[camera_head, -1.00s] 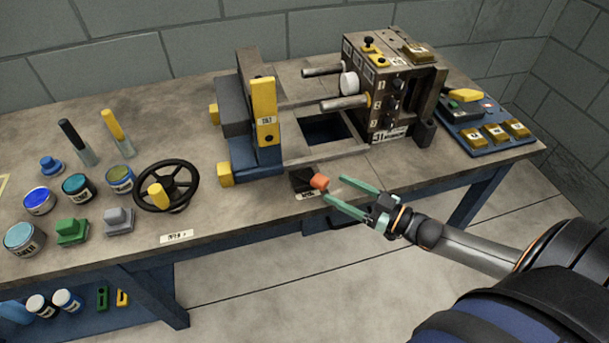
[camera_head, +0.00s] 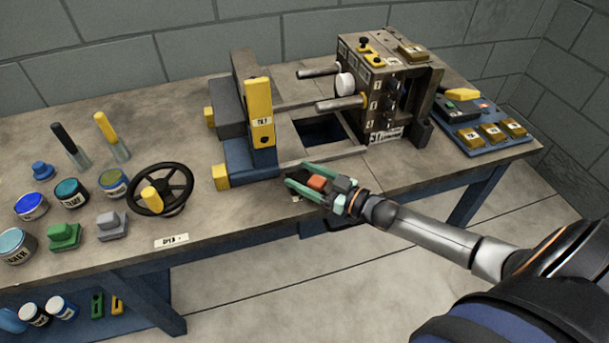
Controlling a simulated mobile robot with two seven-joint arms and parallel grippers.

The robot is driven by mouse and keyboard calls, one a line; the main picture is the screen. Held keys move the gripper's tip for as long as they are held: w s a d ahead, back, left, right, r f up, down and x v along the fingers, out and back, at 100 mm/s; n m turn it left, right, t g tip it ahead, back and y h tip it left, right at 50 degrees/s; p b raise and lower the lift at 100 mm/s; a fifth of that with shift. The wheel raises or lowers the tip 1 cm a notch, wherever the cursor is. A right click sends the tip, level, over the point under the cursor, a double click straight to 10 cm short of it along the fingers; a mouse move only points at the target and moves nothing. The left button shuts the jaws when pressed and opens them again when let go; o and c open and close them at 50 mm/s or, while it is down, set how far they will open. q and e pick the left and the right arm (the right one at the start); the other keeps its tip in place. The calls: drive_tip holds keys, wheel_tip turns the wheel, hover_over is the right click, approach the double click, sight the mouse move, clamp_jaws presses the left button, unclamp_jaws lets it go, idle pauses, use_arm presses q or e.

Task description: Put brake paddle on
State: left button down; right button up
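A small orange-red block, which looks like the brake paddle (camera_head: 317,183), sits on a dark mount at the front edge of the bench. My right gripper (camera_head: 297,176) reaches in from the right with its green fingers on either side of the block. The fingers stand apart, and I cannot tell whether either one touches it. The dark mount under the block is mostly hidden by the gripper. My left gripper is not in view.
The mould machine has a grey-blue plate with a yellow lever (camera_head: 259,113) and a dark block (camera_head: 390,85) with rods. A black handwheel (camera_head: 177,187), tins and knobs stand at left. A blue control panel (camera_head: 480,122) is at right. Floor in front is clear.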

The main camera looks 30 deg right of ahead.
drive_tip(key=c, duration=0.5)
clamp_jaws()
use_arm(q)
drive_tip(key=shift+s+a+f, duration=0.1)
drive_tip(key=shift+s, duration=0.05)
